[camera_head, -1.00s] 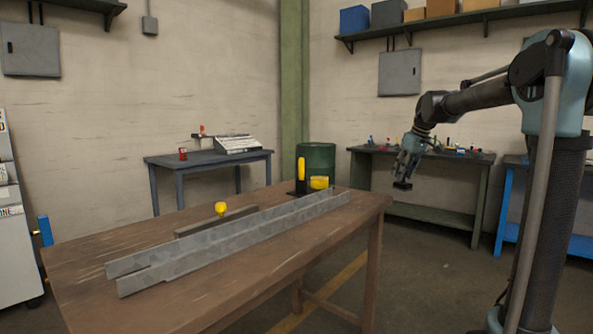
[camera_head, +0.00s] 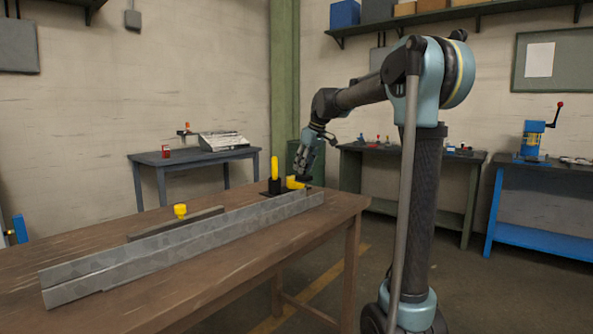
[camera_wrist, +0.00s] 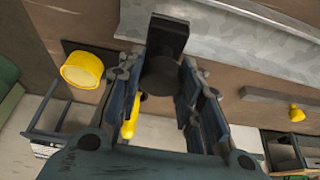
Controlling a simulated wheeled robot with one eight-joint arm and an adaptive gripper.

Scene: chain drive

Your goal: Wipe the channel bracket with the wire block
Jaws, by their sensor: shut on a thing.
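The channel bracket (camera_head: 170,243) is a long grey metal profile lying along the brown table; part of it shows at the top of the wrist view (camera_wrist: 240,32). In the wrist view my gripper (camera_wrist: 160,82) is shut on the wire block (camera_wrist: 168,36), a dark block with a round dark part between the fingers. The block overlaps the bracket's edge in that view; I cannot tell whether they touch. In the head view the block is small and hard to make out beside the yellow part.
A black and yellow upright clamp (camera_head: 275,175) stands behind the bracket's far end. A bar with a yellow knob (camera_head: 180,211) lies behind the bracket. The wooden table (camera_head: 230,266) is clear in front. Other benches stand along the walls.

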